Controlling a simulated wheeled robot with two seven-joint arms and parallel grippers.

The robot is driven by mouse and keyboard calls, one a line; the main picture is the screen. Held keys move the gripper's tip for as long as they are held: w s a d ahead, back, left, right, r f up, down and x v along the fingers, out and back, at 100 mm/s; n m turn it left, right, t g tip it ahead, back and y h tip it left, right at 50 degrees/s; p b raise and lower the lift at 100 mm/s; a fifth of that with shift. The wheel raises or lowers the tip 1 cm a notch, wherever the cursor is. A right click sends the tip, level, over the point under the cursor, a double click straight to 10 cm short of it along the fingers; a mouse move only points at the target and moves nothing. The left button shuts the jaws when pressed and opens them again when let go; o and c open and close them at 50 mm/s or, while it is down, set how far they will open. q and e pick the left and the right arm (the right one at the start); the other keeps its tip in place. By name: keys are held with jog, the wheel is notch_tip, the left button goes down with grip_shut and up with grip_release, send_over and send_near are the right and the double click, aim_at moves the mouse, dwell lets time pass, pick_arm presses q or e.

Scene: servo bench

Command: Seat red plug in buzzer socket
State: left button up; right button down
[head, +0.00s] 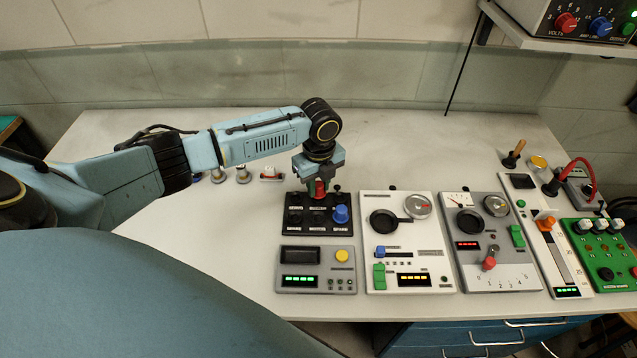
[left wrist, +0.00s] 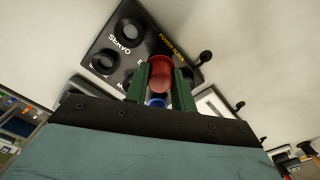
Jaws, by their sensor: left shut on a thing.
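The red plug (head: 319,187) is held in my left gripper (head: 320,181), upright over the back row of the black socket block (head: 317,230). In the left wrist view the red plug (left wrist: 158,75) sits between the two green fingers of the left gripper (left wrist: 160,82), which are shut on it. The buzzer label is not readable. A blue plug (head: 340,214) stands at the block's right. My right gripper is out of view.
Small items (head: 242,175) stand behind left. The back of the bench is clear.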

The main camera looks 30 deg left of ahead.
pick_arm(q)
jog(key=shift+f+p, duration=0.4)
jog(key=shift+f, duration=0.3)
dwell(1.6)
jog(key=o, duration=1.1)
jog(key=shift+r+p, duration=2.5)
jog(key=shift+p, duration=0.1)
notch_tip(320, 180, up, 4)
jog(key=p, duration=0.4)
